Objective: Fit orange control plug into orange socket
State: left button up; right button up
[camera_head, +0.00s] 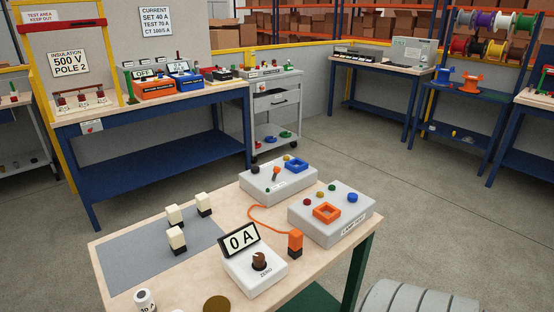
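The orange control plug (295,241) stands upright on the near table, with a dark lower part. A thin orange cord (252,217) runs from it, curving back toward the rear grey box. The orange socket (327,213) is a square orange frame on top of the right grey box (345,228), behind and to the right of the plug. The plug is apart from the socket, and the socket's opening looks empty. Neither of my grippers is in view.
A white meter reading "0 A" (255,274) with a dark knob stands just left of the plug. Several cream-and-black blocks stand on a grey mat (140,268).

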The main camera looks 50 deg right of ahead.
aim_at(327, 216)
jog(key=z, duration=1.85)
